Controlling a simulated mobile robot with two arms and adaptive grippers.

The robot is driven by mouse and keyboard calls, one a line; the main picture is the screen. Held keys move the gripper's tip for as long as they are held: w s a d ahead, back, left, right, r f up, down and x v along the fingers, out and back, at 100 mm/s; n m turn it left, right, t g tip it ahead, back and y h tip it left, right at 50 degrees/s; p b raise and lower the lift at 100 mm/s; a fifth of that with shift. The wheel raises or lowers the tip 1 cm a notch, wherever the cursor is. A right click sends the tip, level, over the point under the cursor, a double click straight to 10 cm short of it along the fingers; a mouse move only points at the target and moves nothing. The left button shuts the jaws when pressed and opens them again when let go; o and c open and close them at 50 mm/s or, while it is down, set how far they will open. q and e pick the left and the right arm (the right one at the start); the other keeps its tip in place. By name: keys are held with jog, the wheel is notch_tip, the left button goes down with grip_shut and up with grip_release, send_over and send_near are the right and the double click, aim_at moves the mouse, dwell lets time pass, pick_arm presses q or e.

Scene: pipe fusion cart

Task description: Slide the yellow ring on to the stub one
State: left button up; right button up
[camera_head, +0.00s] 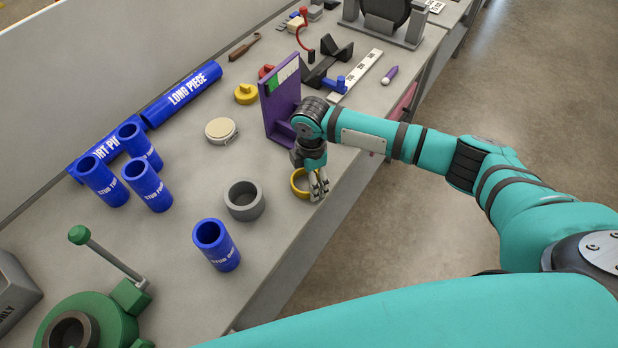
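A yellow ring (298,190) is near the front edge of the bench, at the foot of the purple stand. My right gripper (319,192) points down at its right side, with fingertips at the ring's rim. Whether they pinch the rim is unclear. A blue stub (217,248) stands upright with its open end up, left of and nearer than the ring; its small label seems to read "STUB ONE". Several similar blue stubs (148,188) stand further left, their labels hard to read. My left gripper is out of view.
A grey ring-shaped cup (244,200) stands between the blue stub and the yellow ring. A purple stand (281,107) rises just behind my gripper. A green clamp with a lever (105,308) is at the lower left. A round beige tin (221,131) lies behind.

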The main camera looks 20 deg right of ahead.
jog(key=c, duration=0.3)
jog(key=shift+r, duration=0.1)
